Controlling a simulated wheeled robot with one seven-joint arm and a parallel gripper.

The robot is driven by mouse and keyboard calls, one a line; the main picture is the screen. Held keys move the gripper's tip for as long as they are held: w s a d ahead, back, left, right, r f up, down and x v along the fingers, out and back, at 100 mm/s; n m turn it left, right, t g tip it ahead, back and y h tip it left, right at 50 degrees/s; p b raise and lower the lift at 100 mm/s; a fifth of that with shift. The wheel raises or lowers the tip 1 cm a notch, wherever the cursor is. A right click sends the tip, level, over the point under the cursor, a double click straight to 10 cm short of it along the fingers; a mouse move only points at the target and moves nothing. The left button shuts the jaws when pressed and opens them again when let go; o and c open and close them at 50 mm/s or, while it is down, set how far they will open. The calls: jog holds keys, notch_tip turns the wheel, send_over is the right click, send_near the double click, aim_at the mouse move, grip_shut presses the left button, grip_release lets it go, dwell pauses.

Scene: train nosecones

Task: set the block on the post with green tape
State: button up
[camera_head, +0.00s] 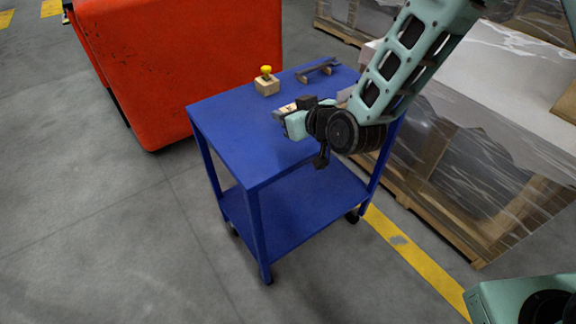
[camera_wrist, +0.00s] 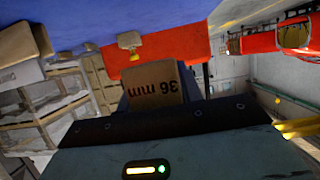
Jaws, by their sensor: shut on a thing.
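My gripper (camera_head: 296,117) is over the right half of the blue cart top in the head view, shut on a tan block (camera_head: 285,109). In the wrist view the held block (camera_wrist: 153,84) shows an upside-down "36 mm" mark, in front of my dark gripper (camera_wrist: 160,115). I cannot make out a post with green tape in either view. My gripper and arm hide part of the cart top.
The blue cart (camera_head: 222,125) carries a small wooden block with a yellow knob (camera_head: 267,82) and a dark bracket-like piece (camera_head: 317,71) at the back. A red cabinet (camera_head: 185,70) stands behind left; wrapped pallets (camera_head: 460,150) stand right. The cart's front left top is clear.

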aim_at(284, 152)
jog(key=shift+s+a+r, duration=0.1)
jog(key=shift+s+a, duration=0.1)
jog(key=shift+a, duration=0.4)
notch_tip(284, 152, down, 10)
jog(key=shift+r, duration=0.25)
jog(key=o, duration=1.1)
jog(key=shift+f, duration=0.15)
jog(key=shift+c, duration=0.2)
